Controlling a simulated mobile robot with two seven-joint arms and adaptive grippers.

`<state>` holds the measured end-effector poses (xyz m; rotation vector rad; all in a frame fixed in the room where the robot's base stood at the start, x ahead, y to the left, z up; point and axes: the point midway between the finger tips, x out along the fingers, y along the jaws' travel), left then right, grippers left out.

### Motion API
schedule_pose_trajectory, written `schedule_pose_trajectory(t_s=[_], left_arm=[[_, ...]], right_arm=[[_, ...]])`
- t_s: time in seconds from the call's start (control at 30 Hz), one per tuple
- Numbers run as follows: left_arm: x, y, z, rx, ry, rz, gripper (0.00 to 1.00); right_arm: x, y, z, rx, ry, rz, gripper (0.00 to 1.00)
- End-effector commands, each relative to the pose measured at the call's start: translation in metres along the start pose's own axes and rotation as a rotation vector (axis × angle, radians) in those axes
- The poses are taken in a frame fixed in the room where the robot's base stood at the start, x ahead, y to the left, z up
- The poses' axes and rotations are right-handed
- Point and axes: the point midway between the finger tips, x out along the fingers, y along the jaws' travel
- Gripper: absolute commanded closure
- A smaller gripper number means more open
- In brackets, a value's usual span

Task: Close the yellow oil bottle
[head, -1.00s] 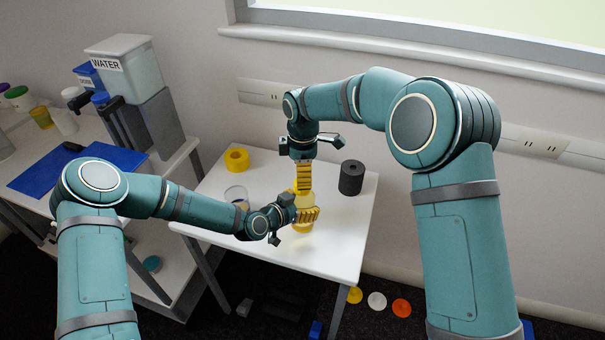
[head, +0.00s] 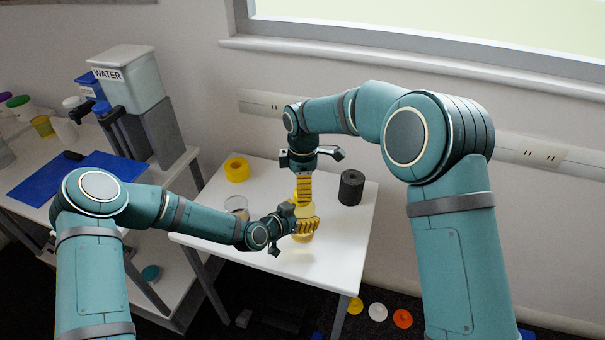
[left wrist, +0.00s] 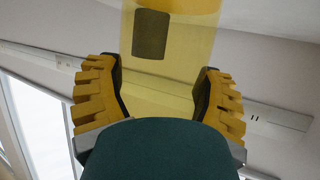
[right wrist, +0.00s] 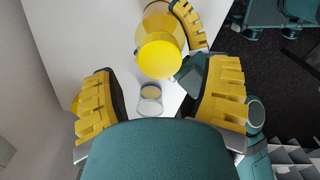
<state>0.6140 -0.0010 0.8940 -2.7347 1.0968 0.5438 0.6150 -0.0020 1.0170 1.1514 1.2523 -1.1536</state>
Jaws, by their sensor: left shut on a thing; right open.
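The translucent yellow oil bottle (head: 303,238) is at the front middle of the small white table. My left gripper (head: 306,226) is shut around its side; the left wrist view shows the bottle (left wrist: 172,70) between the fingers. A round, opaque yellow cap (right wrist: 160,58) covers the bottle's top end in the right wrist view; I cannot tell how tightly it sits. My right gripper (head: 304,200) points down over the bottle. Its fingers are wide apart in the right wrist view (right wrist: 165,95), with the cap beyond their tips and nothing held.
The table (head: 335,255) also bears a yellow ring-shaped roll (head: 237,169), a clear jar (head: 236,204) and a dark cylinder (head: 351,187). A second table at left has a water container (head: 128,80) and blue mat (head: 70,178). Coloured discs (head: 377,312) lie on the floor.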

Motion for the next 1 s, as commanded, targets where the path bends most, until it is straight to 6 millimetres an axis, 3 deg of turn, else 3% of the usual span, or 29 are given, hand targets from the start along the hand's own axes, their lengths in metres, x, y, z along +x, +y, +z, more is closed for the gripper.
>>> schedule_pose_trajectory(t_s=[0.1,0.3,0.67,0.73,0.9,1.0], left_arm=[[0.000,0.000,0.000,0.000,-0.001,0.000,1.00],[0.000,0.000,0.000,0.000,-0.001,0.000,1.00],[0.000,0.000,0.000,0.000,-0.001,0.000,1.00],[0.000,0.000,0.000,0.000,-0.001,0.000,1.00],[0.000,0.000,0.000,0.000,-0.001,0.000,1.00],[0.000,0.000,0.000,0.000,-0.001,0.000,1.00]], right_arm=[[0.018,0.000,0.000,0.000,0.000,-0.001,0.24],[0.035,0.000,0.000,0.000,0.001,0.001,0.24],[0.039,0.000,0.000,0.000,0.001,0.001,0.24],[0.039,0.000,0.000,0.000,0.001,0.001,0.41],[0.039,0.000,0.000,0.000,0.001,0.001,0.98],[0.039,0.000,0.000,0.000,0.001,0.001,0.98]])
